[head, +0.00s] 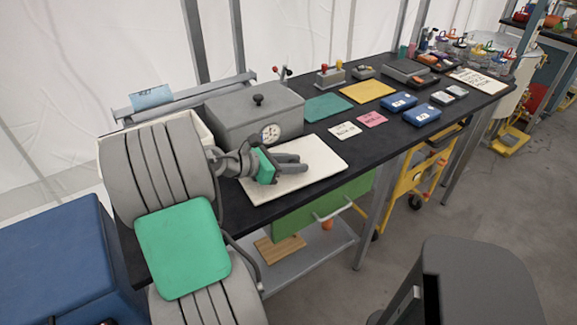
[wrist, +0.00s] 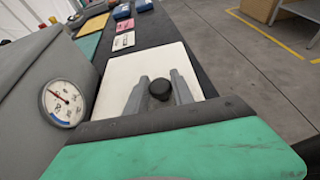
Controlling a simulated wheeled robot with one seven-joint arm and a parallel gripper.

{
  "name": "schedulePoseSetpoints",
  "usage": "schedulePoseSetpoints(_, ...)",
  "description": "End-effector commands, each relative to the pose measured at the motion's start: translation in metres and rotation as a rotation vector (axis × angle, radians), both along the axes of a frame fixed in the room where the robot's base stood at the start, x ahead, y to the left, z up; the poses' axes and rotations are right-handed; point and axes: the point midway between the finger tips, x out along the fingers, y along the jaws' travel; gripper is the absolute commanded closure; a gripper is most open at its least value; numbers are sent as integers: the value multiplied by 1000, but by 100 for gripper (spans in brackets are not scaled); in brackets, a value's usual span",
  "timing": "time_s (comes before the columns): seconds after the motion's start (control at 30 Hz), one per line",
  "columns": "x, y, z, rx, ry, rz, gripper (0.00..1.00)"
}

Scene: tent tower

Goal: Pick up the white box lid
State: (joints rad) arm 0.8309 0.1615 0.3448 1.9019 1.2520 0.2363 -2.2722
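The white box lid (head: 325,158) lies flat on the black table in front of the grey box, in the head view. In the wrist view the lid (wrist: 122,78) has a round black knob (wrist: 160,89). My gripper (head: 300,163) is low over the lid, its two grey fingers pointing right. In the wrist view my gripper (wrist: 158,76) has a finger on each side of the knob. The gap is about knob-wide; I cannot tell whether the fingers touch it. The gripper hides part of the lid.
A grey box with a dial (head: 245,112) stands close behind the lid. A cream open bin (head: 108,148) is partly behind my arm. Cards (head: 345,131), coloured mats (head: 367,91) and blue cases (head: 421,115) lie to the right. A green drawer (head: 320,208) hangs below the table edge.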

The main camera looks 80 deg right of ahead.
Motion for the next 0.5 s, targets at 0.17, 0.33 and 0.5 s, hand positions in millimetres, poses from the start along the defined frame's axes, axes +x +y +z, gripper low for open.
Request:
schedulePoseSetpoints(0.17, 0, 0, 0, 0, 0, 0, 87)
schedulePoseSetpoints(0.33, 0, 0, 0, 0, 0, -1, 100)
schedulePoseSetpoints(0.5, 0, 0, 0, 0, 0, -1, 100)
